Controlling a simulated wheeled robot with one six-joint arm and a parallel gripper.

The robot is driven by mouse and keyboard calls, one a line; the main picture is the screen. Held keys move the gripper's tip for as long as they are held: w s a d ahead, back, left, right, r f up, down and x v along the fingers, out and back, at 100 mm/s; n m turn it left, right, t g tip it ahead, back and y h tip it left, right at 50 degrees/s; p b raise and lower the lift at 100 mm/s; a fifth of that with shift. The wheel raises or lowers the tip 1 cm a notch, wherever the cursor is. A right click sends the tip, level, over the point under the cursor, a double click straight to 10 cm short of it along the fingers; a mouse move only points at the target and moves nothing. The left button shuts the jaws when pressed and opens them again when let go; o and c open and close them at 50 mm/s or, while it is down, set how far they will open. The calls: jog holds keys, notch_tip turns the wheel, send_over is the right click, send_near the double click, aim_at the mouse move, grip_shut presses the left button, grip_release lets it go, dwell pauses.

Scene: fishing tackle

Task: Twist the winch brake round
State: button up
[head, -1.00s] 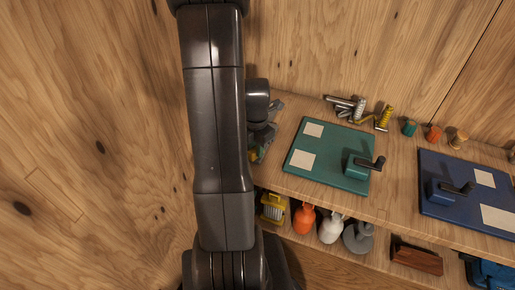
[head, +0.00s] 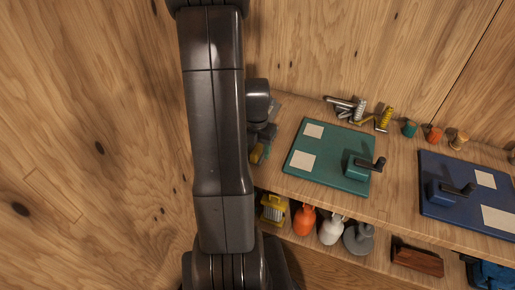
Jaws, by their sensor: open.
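A teal board (head: 325,173) lies on the shelf top with two pale squares. At its right end is a teal block with a dark crank handle (head: 372,163) pointing right. A blue board (head: 447,207) to its right bears a blue block with a similar dark crank (head: 459,188). I cannot tell which crank is the winch brake. My gripper (head: 262,142) is at the shelf's left end, left of the teal board and apart from both cranks. It is open, partly hidden behind my arm. A small yellow thing (head: 257,154) shows beside it, mostly covered.
Metal and yellow lures (head: 384,118) and several small spools (head: 435,133) lie along the back wall. Below are a yellow item (head: 272,207), orange (head: 305,219), white (head: 331,229) and grey (head: 358,238) rounded weights, and a brown block (head: 417,261). Bare wood separates the boards.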

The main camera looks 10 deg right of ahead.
jog(key=shift+r+p, duration=2.5)
jog(key=shift+r, duration=1)
jog(key=shift+f, duration=0.1)
jog(key=shift+f, duration=0.1)
notch_tip(320, 180, down, 7)
jog(key=b, duration=0.5)
jog(key=shift+b, duration=0.35)
jog(key=shift+m+p, duration=0.3)
jog(key=shift+m, duration=0.7)
